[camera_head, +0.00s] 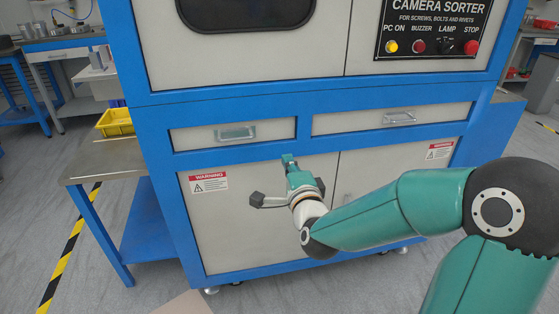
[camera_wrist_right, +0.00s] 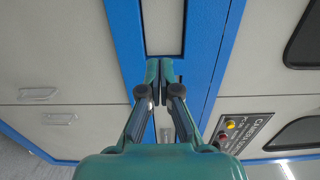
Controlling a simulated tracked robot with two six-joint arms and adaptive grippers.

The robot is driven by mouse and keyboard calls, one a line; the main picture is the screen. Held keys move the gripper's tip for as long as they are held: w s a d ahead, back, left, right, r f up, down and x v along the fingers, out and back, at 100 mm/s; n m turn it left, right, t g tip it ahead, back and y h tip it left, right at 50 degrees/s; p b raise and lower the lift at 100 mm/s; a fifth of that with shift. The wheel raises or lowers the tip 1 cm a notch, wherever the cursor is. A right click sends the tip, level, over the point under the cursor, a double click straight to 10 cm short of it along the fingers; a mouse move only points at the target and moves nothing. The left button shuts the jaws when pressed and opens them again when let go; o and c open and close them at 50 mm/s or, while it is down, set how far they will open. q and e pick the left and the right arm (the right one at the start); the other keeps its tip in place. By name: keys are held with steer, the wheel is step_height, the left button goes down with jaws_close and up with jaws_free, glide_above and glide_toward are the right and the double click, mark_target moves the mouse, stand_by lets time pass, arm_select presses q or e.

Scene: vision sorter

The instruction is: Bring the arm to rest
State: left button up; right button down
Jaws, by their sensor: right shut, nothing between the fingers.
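My right gripper (camera_head: 288,160) shows in the head view in front of the sorter's lower doors, just below the left drawer. In the right wrist view, the same gripper (camera_wrist_right: 159,65) has its two fingertips together with nothing between them. My right arm (camera_head: 370,217) reaches in from the right, bent at the elbow. The blue and grey camera sorter (camera_head: 470,95) stands in front of me. I cannot tell whether the fingertips touch its front. My left gripper is not in view.
The left drawer (camera_head: 235,132) and right drawer (camera_head: 399,117) are closed. A side table (camera_head: 105,165) with a yellow bin (camera_head: 115,122) stands at the left. Workbenches are farther back on both sides. Grey floor (camera_head: 90,285) is open at the lower left.

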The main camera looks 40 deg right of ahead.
steer(key=a+f+n+g+y, duration=0.25)
steer(key=a+f, duration=0.35)
steer(key=f, duration=0.4)
steer(key=a+f+n+g+y, duration=0.1)
steer(key=a+f+n+y, duration=0.2)
steer(key=a+f, duration=0.5)
steer(key=a+f+n+g+y, duration=0.2)
steer(key=a+f+y, duration=0.15)
steer(key=f, duration=0.85)
steer(key=s+a+f+n+g+y, duration=0.2)
steer(key=s+a+f+n+g, duration=0.3)
steer(key=s+a+f+n, duration=0.3)
steer(key=s+a+f+n+g+y, duration=0.2)
steer(key=s+a+f+n+g, duration=0.3)
steer(key=s, duration=0.5)
step_height(320, 180, up, 26)
steer(key=n+p, duration=0.1)
steer(key=p, duration=2.5)
steer(key=shift+w+n+t, duration=0.2)
steer(key=shift+n+t, duration=0.15)
steer(key=shift+f, duration=0.15)
